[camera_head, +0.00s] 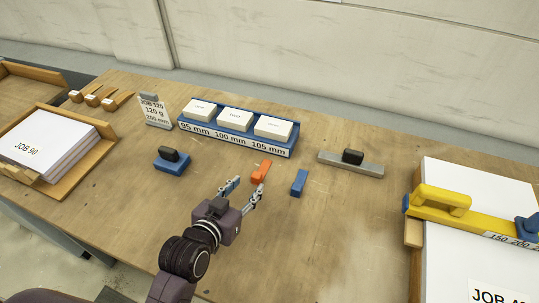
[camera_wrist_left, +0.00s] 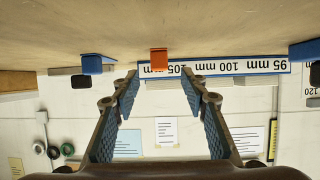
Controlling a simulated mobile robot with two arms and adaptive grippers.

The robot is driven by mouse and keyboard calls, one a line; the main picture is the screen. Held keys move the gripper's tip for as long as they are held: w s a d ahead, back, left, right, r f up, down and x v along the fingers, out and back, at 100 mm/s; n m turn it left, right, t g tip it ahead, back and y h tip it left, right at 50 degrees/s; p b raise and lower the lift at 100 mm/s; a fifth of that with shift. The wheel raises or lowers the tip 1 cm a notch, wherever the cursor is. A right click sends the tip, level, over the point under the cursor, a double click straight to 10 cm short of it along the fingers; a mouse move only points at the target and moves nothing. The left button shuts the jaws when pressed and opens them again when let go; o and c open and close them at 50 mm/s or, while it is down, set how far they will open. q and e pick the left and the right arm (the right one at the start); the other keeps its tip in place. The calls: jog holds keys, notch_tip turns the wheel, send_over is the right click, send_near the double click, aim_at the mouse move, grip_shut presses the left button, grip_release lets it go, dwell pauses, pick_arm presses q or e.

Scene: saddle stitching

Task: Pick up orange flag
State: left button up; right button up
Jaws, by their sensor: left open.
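The orange flag (camera_head: 261,171) is a small orange block on the wooden table, in front of the blue tray. My left gripper (camera_head: 249,183) is open and empty, just short of the flag on the near side, its fingers pointing at it. The left wrist view, which is upside down, shows the orange flag (camera_wrist_left: 159,60) beyond the fingertips and lined up between the two spread fingers (camera_wrist_left: 160,78). The flag looks apart from both fingers. My right gripper is not in view.
A blue block (camera_head: 299,183) lies close to the right of the flag. Behind stands a blue tray (camera_head: 272,149) with white card stacks. A blue block with a black knob (camera_head: 171,163) is at left, a grey bar (camera_head: 340,165) at right. A yellow-handled tool (camera_head: 452,214) lies on paper far right.

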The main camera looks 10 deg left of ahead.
aim_at(254, 178)
pick_arm(q)
jog(key=shift+w+d, duration=0.1)
jog(key=shift+w, duration=0.2)
jog(key=shift+w+d+f, duration=0.15)
jog(key=shift+w+f, duration=0.05)
jog(key=shift+w, duration=0.45)
jog(key=shift+w+d+f+p, duration=0.1)
jog(key=shift+w+p, duration=0.15)
jog(key=shift+p, duration=0.05)
jog(key=p+x, duration=0.1)
jog(key=x, duration=0.3)
jog(key=shift+w+f, duration=0.2)
jog(key=shift+w, duration=0.15)
jog(key=shift+w+d+f, duration=0.1)
jog(key=shift+w, duration=0.05)
jog(key=shift+c, duration=0.3)
jog(key=c, duration=1)
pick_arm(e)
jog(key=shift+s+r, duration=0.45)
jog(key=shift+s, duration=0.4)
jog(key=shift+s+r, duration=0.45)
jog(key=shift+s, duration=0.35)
